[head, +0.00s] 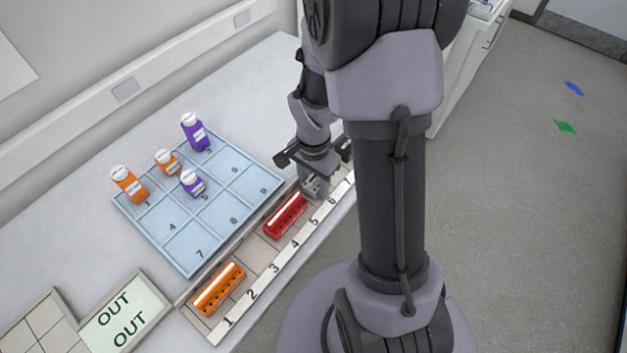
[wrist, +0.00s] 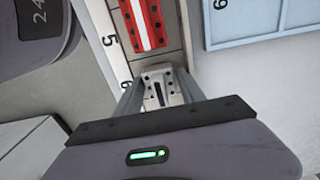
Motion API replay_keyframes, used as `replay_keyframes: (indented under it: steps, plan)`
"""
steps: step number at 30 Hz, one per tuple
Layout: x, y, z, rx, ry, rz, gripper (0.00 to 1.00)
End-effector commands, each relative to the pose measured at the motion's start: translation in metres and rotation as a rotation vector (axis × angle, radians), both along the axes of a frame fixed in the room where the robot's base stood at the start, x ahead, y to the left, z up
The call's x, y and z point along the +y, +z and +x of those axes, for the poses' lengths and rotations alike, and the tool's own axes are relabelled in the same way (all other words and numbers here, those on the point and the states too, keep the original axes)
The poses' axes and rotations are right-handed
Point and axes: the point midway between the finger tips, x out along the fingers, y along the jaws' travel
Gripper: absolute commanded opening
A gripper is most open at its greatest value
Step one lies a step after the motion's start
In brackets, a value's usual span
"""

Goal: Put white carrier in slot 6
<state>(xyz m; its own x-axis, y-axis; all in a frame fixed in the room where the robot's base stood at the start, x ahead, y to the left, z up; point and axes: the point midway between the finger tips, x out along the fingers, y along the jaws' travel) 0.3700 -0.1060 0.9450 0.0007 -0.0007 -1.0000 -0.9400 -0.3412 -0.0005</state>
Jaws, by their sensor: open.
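The white carrier (wrist: 158,86), a pale block with dark holes, is beside the label 6 on the numbered rack (wrist: 166,60). It lies between the two fingers of my gripper (wrist: 160,95), which are open around it. The gripper body hides its near part. In the head view my gripper (head: 313,178) is low over the right end of the rack (head: 262,252), by label 6, and partly covers the carrier. I cannot tell whether the carrier sits fully down in the slot or whether the fingers touch it.
A red carrier (head: 285,216) sits in the rack near labels 4 and 5. An orange carrier (head: 219,290) is near label 1. A blue numbered tray (head: 190,258) behind the rack holds several orange and purple bottles. An OUT tray (head: 125,313) stands at lower left.

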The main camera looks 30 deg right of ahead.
Motion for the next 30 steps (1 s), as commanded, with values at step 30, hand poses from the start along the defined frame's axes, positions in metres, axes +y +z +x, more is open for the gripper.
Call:
replay_keyframes:
  steps: [30]
  plan:
    - [0.134, 0.281, -0.097, -0.495, 0.728, -0.042, 0.46]
